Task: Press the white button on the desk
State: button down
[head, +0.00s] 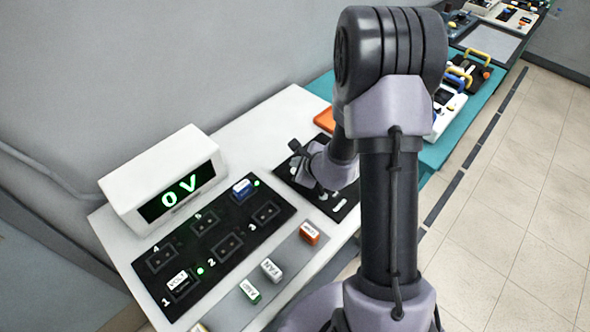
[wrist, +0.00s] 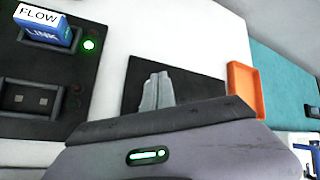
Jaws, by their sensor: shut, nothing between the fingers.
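A black panel (head: 345,208) lies on the white desk (head: 262,118), partly covered by my arm. Small pale shapes show on it beside my wrist, but I cannot tell whether one is the white button. In the wrist view the panel (wrist: 202,90) lies beyond my gripper (wrist: 157,82), whose two grey fingers are shut together and empty. The fingers appear over the panel, and no button shows there; the part behind the fingers and gripper body is hidden. In the head view my gripper (head: 296,148) is at the panel's far left side.
A white display box (head: 160,165) reads 0 V. Loose blocks lie on a grey strip (head: 284,264). An orange tray (wrist: 243,88) sits right of the panel.

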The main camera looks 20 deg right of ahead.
jog(key=shift+f, duration=0.1)
jog(key=shift+f+b, duration=0.35)
jog(key=shift+b, duration=0.3)
jog(key=shift+f+b, duration=0.4)
jog(key=shift+b, duration=0.1)
dwell(0.3)
jog(key=shift+r, duration=0.15)
jog(key=shift+r+p, duration=0.5)
jog(key=shift+r, duration=0.2)
notch_tip(320, 180, up, 5)
jog(key=p, duration=0.3)
jog(key=shift+r, duration=0.1)
